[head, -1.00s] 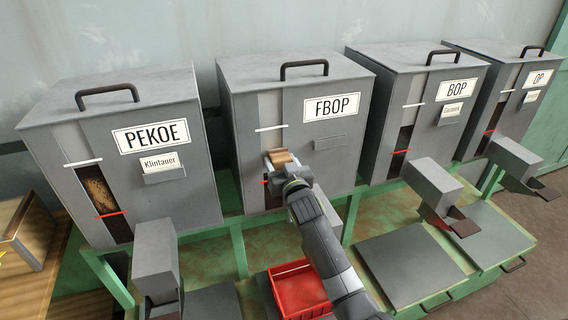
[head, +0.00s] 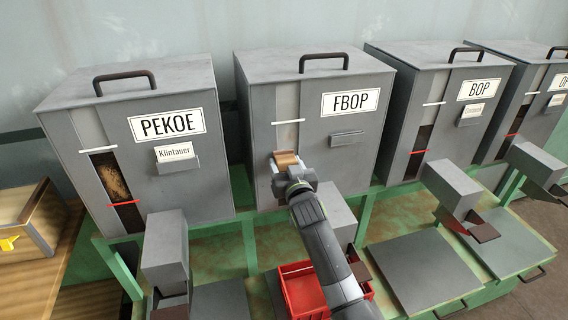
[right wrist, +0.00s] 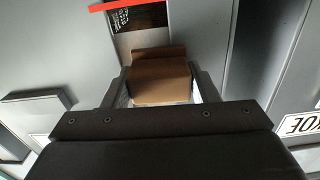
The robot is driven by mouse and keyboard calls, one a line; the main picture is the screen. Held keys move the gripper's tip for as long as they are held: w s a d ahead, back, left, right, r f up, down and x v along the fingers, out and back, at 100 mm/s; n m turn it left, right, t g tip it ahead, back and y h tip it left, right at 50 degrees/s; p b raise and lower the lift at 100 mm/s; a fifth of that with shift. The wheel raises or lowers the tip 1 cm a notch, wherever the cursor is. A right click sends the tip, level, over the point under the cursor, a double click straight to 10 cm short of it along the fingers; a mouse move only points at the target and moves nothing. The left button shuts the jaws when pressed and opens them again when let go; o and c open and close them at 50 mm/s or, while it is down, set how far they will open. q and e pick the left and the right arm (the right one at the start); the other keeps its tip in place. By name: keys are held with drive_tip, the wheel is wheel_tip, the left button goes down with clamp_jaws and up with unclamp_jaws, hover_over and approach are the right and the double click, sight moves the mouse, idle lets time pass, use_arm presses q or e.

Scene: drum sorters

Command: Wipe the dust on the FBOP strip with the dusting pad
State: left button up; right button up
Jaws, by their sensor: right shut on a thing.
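The grey FBOP drum box (head: 345,151) stands second from the left, with its label (head: 350,101) high on the front. Its narrow vertical strip (head: 288,139) looks pale grey below the white mark. My right gripper (head: 291,175) is shut on the brown dusting pad (head: 286,159), at the strip's lower half. In the right wrist view the pad (right wrist: 160,80) sits between the fingers, next to a dark patch of window (right wrist: 142,40) and the red mark (right wrist: 118,4). I cannot tell whether the pad touches the strip. My left gripper is out of view.
The PEKOE box (head: 200,205) stands to the left and the BOP box (head: 477,125) to the right. Grey spouts and a red bin (head: 297,290) are below on the green frame. A wooden box (head: 30,222) is at far left.

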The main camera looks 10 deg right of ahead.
drive_tip(key=shift+d+p, duration=0.65)
drive_tip(key=shift+d, duration=1.15)
drive_tip(key=shift+a+f+b, duration=0.3)
drive_tip(key=shift+a+b, duration=0.3)
drive_tip(key=shift+a, duration=0.1)
drive_tip(key=shift+a+f+b, duration=0.35)
drive_tip(key=shift+a+b, duration=0.25)
drive_tip(key=shift+a, duration=0.05)
drive_tip(key=shift+a+f+b, duration=0.3)
drive_tip(key=shift+a+b, duration=0.3)
drive_tip(key=shift+a, duration=0.1)
drive_tip(key=shift+s+r+p, duration=0.1)
drive_tip(key=shift+s+p, duration=0.15)
drive_tip(key=shift+p, duration=0.15)
drive_tip(key=s+p, duration=0.4)
drive_tip(key=s, duration=0.1)
drive_tip(key=shift+s+d+p, duration=0.15)
drive_tip(key=shift+s+p, duration=0.15)
drive_tip(key=shift+p, duration=0.05)
